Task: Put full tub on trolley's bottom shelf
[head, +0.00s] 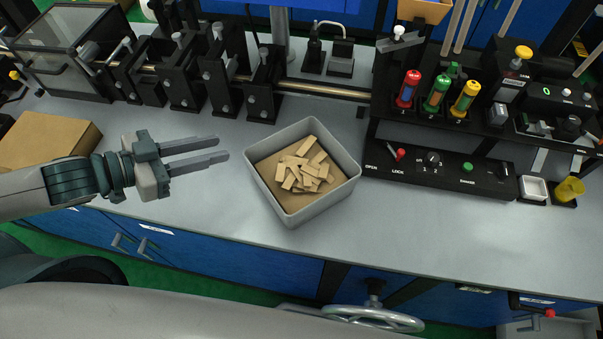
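A grey square tub (343,193) stands on the grey worktop, near its front edge. It holds a heap of tan flat pieces (303,170) on a brown bottom layer. My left gripper (222,148) is to the left of the tub, apart from it. Its two long fingers point right with a gap between them and nothing in it. My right gripper does not show. I see no trolley that I can make out for sure.
A black control panel (440,172) with coloured bottles stands right of the tub. Black roller stands (225,75) line the back left. A cardboard box (45,140) lies at the left. A handwheel (373,316) sits below the front edge. Worktop right of the tub's front is clear.

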